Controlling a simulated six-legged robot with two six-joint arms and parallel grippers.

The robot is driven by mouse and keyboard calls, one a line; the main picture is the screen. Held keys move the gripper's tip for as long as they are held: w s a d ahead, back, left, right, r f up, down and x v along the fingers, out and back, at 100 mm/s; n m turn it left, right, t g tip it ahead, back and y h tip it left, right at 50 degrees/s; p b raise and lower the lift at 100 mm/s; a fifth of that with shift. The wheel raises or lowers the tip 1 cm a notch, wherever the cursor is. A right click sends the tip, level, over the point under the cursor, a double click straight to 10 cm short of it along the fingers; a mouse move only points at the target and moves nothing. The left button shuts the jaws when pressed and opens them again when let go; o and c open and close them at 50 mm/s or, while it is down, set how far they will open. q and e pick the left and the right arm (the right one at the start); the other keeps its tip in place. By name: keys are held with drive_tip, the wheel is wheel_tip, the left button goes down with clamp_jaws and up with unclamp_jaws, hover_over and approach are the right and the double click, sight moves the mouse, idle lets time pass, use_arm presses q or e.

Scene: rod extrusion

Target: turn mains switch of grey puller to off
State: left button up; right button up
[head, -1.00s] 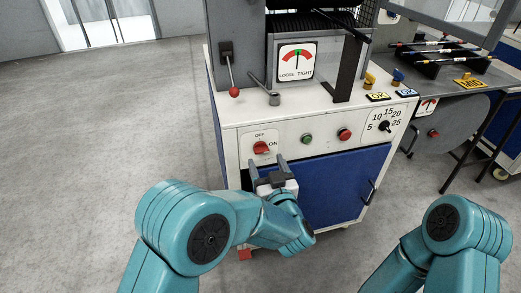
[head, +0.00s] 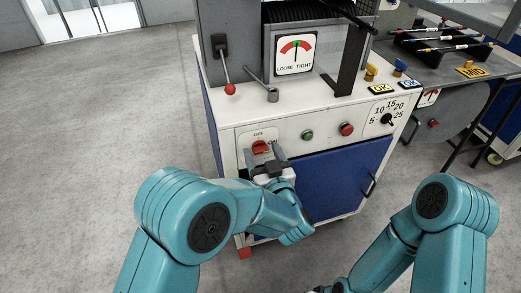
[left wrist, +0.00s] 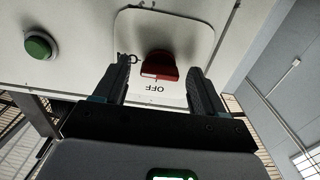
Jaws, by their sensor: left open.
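The mains switch (head: 260,147) is a red rotary knob on a white plate marked OFF above and ON at the right, on the puller's front panel. In the left wrist view the red knob (left wrist: 160,66) shows upside down beyond the fingers. My left gripper (head: 262,157) is just in front of the switch and covers part of the plate. In the left wrist view its two fingers (left wrist: 158,88) are apart, one to each side of the knob's line, with nothing between them gripped. My right arm shows at the lower right; its gripper is not clear.
A green button (head: 307,135), a red button (head: 346,129) and a numbered dial (head: 386,120) sit to the right on the same panel. A red-tipped lever (head: 229,88) stands above the switch. A blue door (head: 340,175) is below. Open floor lies to the left.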

use_arm(q)
drive_tip(key=shift+w+f, duration=0.1)
drive_tip(key=shift+w, duration=0.05)
use_arm(e)
drive_tip(key=shift+w+a, duration=0.1)
drive_tip(key=shift+w, duration=0.15)
use_arm(q)
drive_tip(key=c, duration=1.1)
drive_tip(key=shift+o, duration=0.2)
use_arm(e)
drive_tip(key=shift+s, duration=0.1)
drive_tip(key=shift+f, duration=0.1)
